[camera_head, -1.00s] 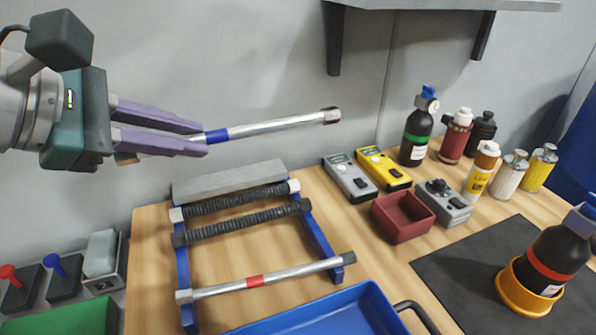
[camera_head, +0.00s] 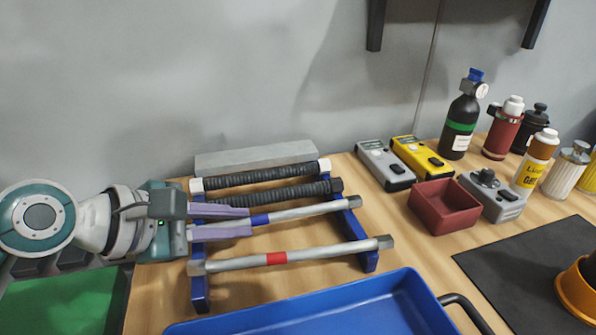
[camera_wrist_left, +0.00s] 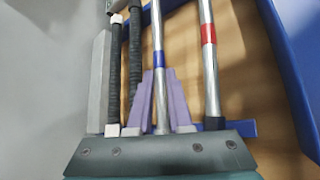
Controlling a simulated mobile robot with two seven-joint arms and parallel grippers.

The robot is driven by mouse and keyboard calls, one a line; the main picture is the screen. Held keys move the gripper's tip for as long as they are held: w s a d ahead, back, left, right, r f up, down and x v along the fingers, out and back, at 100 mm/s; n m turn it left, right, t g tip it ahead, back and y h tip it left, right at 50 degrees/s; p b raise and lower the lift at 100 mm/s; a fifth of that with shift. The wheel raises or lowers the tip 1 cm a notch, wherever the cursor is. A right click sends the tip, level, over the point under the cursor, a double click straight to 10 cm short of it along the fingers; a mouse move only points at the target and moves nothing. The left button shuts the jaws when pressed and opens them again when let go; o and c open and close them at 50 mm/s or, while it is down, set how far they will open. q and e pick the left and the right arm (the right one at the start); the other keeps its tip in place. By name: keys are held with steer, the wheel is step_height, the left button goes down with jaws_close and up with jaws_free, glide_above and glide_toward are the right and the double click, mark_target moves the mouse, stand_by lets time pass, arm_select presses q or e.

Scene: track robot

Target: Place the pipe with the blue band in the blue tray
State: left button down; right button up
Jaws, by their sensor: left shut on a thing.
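The silver pipe with the blue band (camera_head: 300,212) is between the purple fingers of my left gripper (camera_head: 250,223), which is shut on it near the band. The pipe lies across the blue rack (camera_head: 355,228), between a black ribbed hose and the red-banded pipe; I cannot tell whether it touches the rack. In the left wrist view the pipe (camera_wrist_left: 158,88) runs away between the fingers (camera_wrist_left: 162,110), with its blue band further along. The blue tray (camera_head: 405,297) is in front of the rack, empty where it shows. My right gripper is out of view.
The rack also holds two black ribbed hoses (camera_head: 265,193) and the red-banded pipe (camera_head: 325,252). A grey bar (camera_head: 255,158) lies behind. A dark red box (camera_head: 445,207), two meters and several bottles stand to the right. A green tray (camera_head: 65,300) is at lower left.

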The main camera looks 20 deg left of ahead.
arm_select(q)
steer(key=shift+f, duration=0.25)
steer(key=shift+f, duration=0.15)
steer(key=c, duration=0.8)
jaws_free()
steer(key=shift+c, duration=0.2)
